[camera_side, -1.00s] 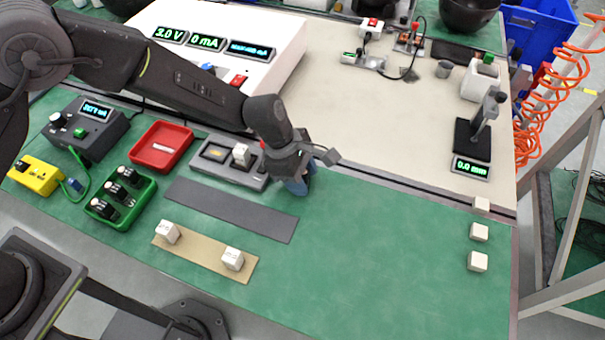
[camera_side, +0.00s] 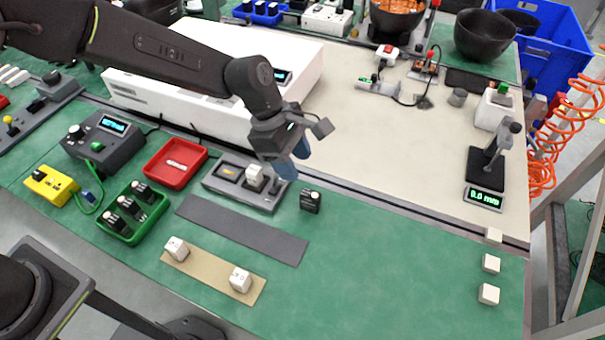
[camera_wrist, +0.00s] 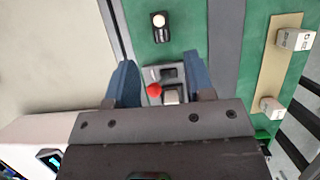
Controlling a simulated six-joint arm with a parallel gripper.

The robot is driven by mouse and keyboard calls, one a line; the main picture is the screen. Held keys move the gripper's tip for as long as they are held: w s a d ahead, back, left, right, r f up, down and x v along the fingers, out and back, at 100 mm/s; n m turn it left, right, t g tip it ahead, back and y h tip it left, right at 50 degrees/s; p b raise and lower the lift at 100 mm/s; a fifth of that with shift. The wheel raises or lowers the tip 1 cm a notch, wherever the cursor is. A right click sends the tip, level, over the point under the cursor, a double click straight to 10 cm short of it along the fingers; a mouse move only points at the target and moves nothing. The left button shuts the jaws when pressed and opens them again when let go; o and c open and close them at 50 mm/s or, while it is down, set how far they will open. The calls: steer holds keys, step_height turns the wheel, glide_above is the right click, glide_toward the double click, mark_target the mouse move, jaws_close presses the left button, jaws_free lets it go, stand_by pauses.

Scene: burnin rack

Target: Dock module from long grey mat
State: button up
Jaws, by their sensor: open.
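The long grey mat (camera_side: 242,229) lies bare on the green bench top. A black module (camera_side: 310,202) with a light round top stands on the green surface, right of the dock, and also shows in the wrist view (camera_wrist: 160,28). My gripper (camera_side: 293,160) is open and empty, above the dock's right end and apart from the module.
A tan mat (camera_side: 208,274) in front carries two white blocks. A green tray (camera_side: 120,231) of black modules and a red tray (camera_side: 165,181) stand left. A large white instrument (camera_side: 150,95) is behind the dock.

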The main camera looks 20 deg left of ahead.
steer(key=shift+a+r, duration=0.2)
steer(key=shift+r, duration=0.2)
steer(key=s+a+r+m+t+y, duration=0.1)
steer(key=s+a+r+m, duration=0.25)
steer(key=a+r, duration=0.3)
steer(key=s+a+r+m+t, duration=0.2)
steer(key=s+a+r+m, duration=0.15)
steer(key=a+r, duration=0.3)
steer(key=s+a+r+m+t+y, duration=0.2)
steer(key=s+a+m+y, duration=0.1)
steer(key=s+a+m, duration=0.7)
steer(key=s+a, duration=0.1)
steer(key=s, duration=0.3)
steer(key=shift+a+r+m+t, duration=0.3)
steer(key=shift+a+r, duration=0.1)
steer(key=shift+o, duration=0.5)
steer(key=shift+s+a+f+y, duration=0.1)
steer(key=shift+s+a+y, duration=0.1)
steer(key=shift+s+y, duration=0.15)
